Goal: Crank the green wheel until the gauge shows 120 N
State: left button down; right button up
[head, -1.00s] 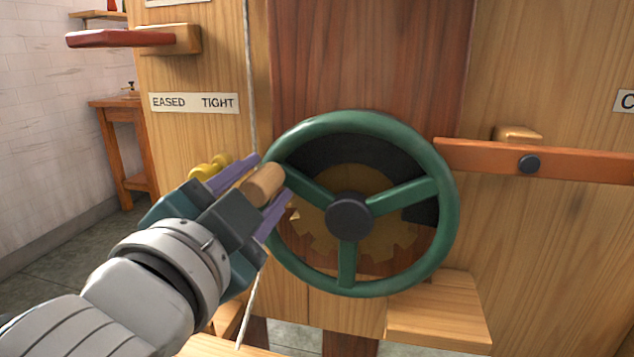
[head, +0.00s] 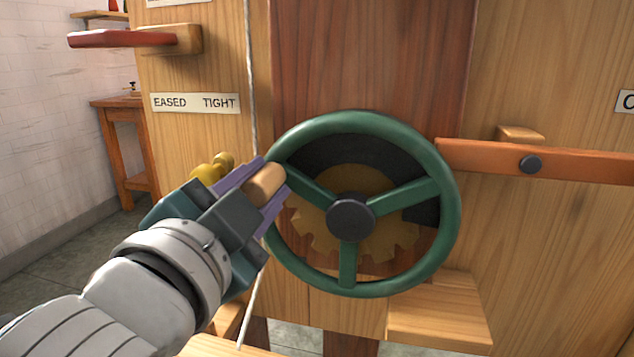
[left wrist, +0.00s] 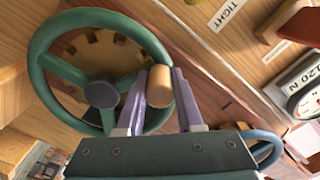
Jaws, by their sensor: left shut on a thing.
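The green wheel (head: 447,215), with three spokes and a dark hub, stands upright on the wooden front. Its wooden crank handle (head: 265,184) is on the left of the rim in the head view. My left gripper (head: 262,186) has its purple fingers shut on this handle. In the left wrist view the handle (left wrist: 160,90) is between the fingers, with the wheel (left wrist: 36,80) behind it at the left. The gauge (left wrist: 298,88), marked 120 N, is cut off at the right edge there; I cannot read its needle. My right gripper is not in view.
A brass gear (head: 375,242) shows behind the wheel. An orange bar (head: 590,165) is close at its right and a wooden ledge (head: 435,312) below. A cord (head: 250,80) runs down beside the handle. A blue ring (left wrist: 265,150) lies right of my gripper.

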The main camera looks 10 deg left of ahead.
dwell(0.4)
pick_arm(q)
jog(key=shift+d+r+m+p, duration=0.1)
jog(key=shift+r+m+p, duration=0.2)
jog(key=shift+r+p, duration=0.25)
jog(key=shift+d+r+m+p, duration=0.15)
jog(key=shift+m+p, duration=0.15)
jog(key=shift+p, duration=0.05)
jog(key=shift+d, duration=0.15)
jog(key=c, duration=0.5)
grip_release()
jog(key=shift+c, duration=0.2)
jog(key=shift+f, duration=0.2)
jog(key=s, duration=1)
jog(key=shift+a, duration=0.25)
